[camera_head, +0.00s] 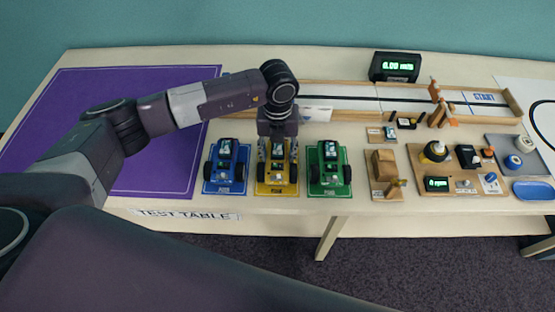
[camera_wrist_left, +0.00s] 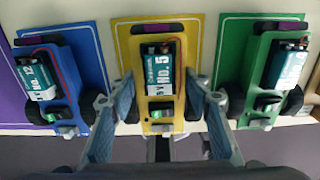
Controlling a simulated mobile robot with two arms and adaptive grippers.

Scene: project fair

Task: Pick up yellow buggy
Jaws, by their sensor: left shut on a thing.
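The yellow buggy (camera_head: 277,174) sits on its yellow mat between a blue and a green buggy, near the table's front edge. It also shows in the left wrist view (camera_wrist_left: 158,104), with a teal battery marked "NO. 5" on top. My left gripper (camera_head: 277,158) points down over it, with one finger on each side; in the left wrist view the fingers (camera_wrist_left: 160,95) flank its body. The gripper is shut on the yellow buggy, which still appears level on its mat. The gripper hides part of the buggy in the head view. My right gripper is not in view.
The blue buggy (camera_head: 226,168) stands close on the left and the green buggy (camera_head: 330,170) close on the right. A wooden track (camera_head: 350,103) runs behind. Wooden devices and a control board (camera_head: 462,186) stand to the right. A purple mat (camera_head: 165,165) lies bare at left.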

